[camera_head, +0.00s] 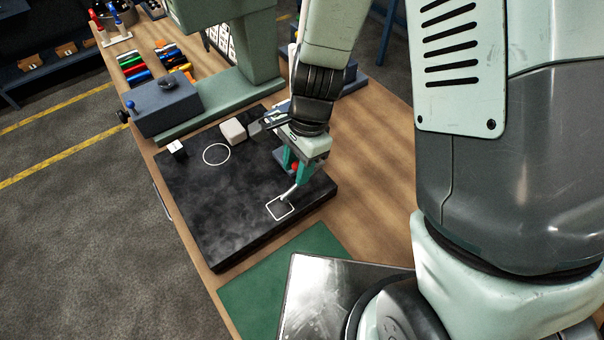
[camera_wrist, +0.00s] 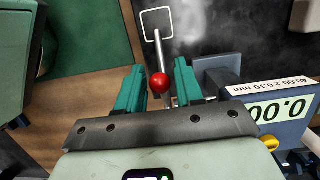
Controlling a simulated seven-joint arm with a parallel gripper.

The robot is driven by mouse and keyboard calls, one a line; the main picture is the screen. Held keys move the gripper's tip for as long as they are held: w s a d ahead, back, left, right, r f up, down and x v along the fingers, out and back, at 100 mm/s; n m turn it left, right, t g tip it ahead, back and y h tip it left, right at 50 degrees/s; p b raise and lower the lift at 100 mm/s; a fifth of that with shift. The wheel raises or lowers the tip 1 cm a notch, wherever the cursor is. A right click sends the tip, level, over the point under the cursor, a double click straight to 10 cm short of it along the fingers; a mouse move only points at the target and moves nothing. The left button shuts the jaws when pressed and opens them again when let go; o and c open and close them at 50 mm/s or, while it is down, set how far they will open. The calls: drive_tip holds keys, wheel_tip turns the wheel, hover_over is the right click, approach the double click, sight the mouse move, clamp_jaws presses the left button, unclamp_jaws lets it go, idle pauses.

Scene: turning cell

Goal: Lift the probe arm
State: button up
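The probe arm is a thin silver rod (camera_wrist: 157,48) with a red ball knob (camera_wrist: 160,83). Its far end reaches the white square outline (camera_wrist: 157,23) on the black slab. In the head view the rod (camera_head: 289,191) slopes down to the square, and the red knob (camera_head: 295,166) is partly hidden by my gripper. My gripper (camera_wrist: 159,80) has green fingers, open, one on each side of the red knob, with gaps visible. In the head view my gripper (camera_head: 292,163) points down over the slab. The blue-grey gauge (camera_wrist: 275,105) beside it displays 0.00.
The black slab (camera_head: 205,185) lies on the wooden bench (camera_head: 375,130). A pale block (camera_head: 233,131) and a small black-and-white block (camera_head: 177,149) sit on it. A blue-grey box (camera_head: 165,104) stands behind. A green mat (camera_head: 262,280) lies in front.

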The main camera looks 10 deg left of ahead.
drive_tip(key=c, duration=0.4)
drive_tip(key=shift+w+r, duration=0.1)
drive_tip(key=shift+w+d+r, duration=0.3)
drive_tip(key=shift+d+r, duration=0.05)
drive_tip(key=shift+r, duration=0.1)
idle(0.4)
drive_tip(key=shift+w+d+r, duration=0.45)
drive_tip(key=shift+d, duration=0.05)
